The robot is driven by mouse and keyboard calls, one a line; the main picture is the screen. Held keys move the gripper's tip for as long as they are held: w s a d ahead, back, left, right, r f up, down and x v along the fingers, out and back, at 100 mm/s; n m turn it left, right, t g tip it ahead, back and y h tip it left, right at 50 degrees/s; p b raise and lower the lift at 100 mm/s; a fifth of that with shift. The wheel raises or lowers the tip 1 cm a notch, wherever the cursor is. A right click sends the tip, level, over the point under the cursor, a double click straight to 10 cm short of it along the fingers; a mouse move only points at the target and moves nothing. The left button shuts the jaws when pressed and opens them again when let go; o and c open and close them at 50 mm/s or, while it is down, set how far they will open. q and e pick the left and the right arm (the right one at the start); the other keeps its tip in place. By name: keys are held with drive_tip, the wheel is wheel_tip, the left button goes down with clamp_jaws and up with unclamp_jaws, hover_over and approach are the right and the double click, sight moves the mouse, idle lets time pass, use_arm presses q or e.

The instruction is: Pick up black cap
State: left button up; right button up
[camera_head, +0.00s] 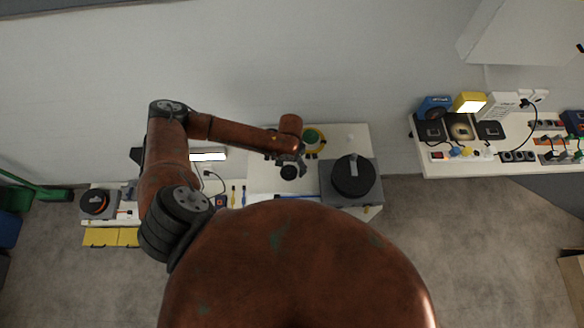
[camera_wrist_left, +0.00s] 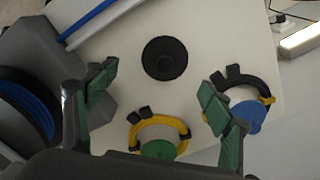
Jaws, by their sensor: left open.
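The black cap (camera_wrist_left: 165,58) is a small round dark disc with a raised rim. It lies on the white tabletop and is also visible in the head view (camera_head: 289,172). My left gripper (camera_head: 296,158) is over the table, just above the cap in the head view. In the left wrist view its green-padded fingers (camera_wrist_left: 160,98) are wide apart, with nothing between them. The cap shows beyond the fingertips, apart from them. My right gripper is not in view.
A grey box (camera_head: 340,198) with a large black disc (camera_head: 353,175) stands right of the cap. Yellow-and-green headphone-like rings (camera_wrist_left: 158,135) and a black-and-yellow one with a blue disc (camera_wrist_left: 248,117) lie close by. Blue and white rods (camera_wrist_left: 95,20) lie on the table.

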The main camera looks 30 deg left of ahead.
sight(289, 170)
use_arm(q)
drive_tip(key=f, duration=0.3)
drive_tip(key=shift+s+a, duration=0.25)
drive_tip(key=shift+a, duration=0.1)
wheel_tip(289, 170, down, 2)
drive_tip(key=shift+w+f, duration=0.15)
drive_tip(key=shift+f, duration=0.4)
drive_tip(key=c, duration=0.9)
drive_tip(key=shift+c, duration=0.5)
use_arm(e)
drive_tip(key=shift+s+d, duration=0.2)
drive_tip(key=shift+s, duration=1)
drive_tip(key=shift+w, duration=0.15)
use_arm(q)
drive_tip(key=shift+r, duration=0.1)
